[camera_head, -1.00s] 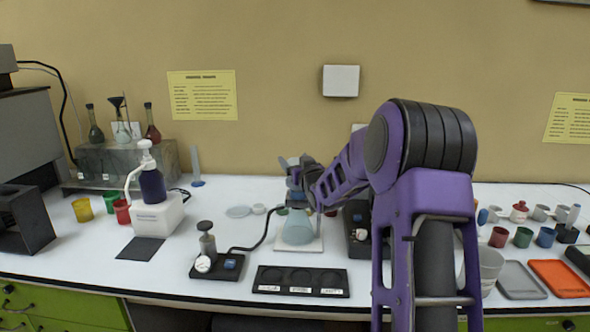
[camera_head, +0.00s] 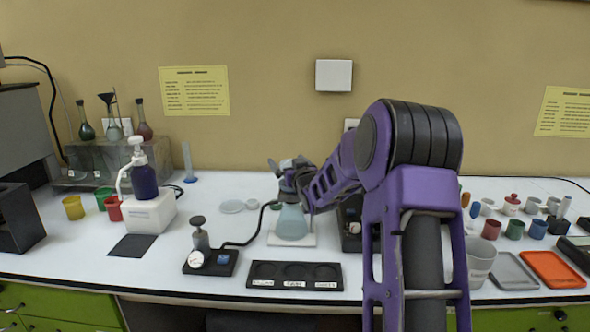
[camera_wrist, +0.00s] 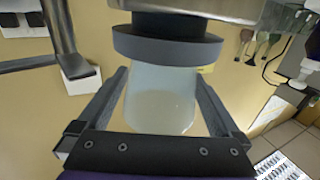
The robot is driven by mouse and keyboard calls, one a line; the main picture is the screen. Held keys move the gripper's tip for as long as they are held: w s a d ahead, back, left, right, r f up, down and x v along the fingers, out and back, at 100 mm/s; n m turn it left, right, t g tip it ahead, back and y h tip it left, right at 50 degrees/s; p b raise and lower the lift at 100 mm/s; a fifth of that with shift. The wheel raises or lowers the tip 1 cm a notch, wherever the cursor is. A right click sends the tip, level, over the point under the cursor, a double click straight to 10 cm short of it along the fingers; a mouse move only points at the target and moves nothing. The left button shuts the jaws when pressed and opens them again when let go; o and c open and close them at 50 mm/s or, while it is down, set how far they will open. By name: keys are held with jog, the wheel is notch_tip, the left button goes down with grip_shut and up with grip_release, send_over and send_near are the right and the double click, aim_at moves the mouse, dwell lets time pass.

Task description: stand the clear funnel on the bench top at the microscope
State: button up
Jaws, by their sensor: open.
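A pale, translucent cone-shaped vessel (camera_head: 292,222), which looks like the clear funnel, shows wide end down over a white square plate (camera_head: 281,240) at the bench middle. I cannot tell whether it touches the plate. My gripper (camera_head: 291,185) is at its upper part, partly blocked by my arm. In the wrist view my gripper's open fingers (camera_wrist: 160,100) are on either side of the translucent vessel (camera_wrist: 160,95), with a gap on each side. I cannot make out the microscope clearly; a dark device (camera_head: 350,228) is partly hidden by my arm.
A black three-well tray (camera_head: 294,287) lies at the front edge. A small dark stand (camera_head: 210,262) and a white pump dispenser (camera_head: 148,213) are to the left. Coloured cups, a grey tray (camera_head: 513,272) and an orange tray (camera_head: 553,270) are to the right.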

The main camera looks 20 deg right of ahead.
jog(key=shift+r+p, duration=0.15)
jog(key=shift+p, duration=0.25)
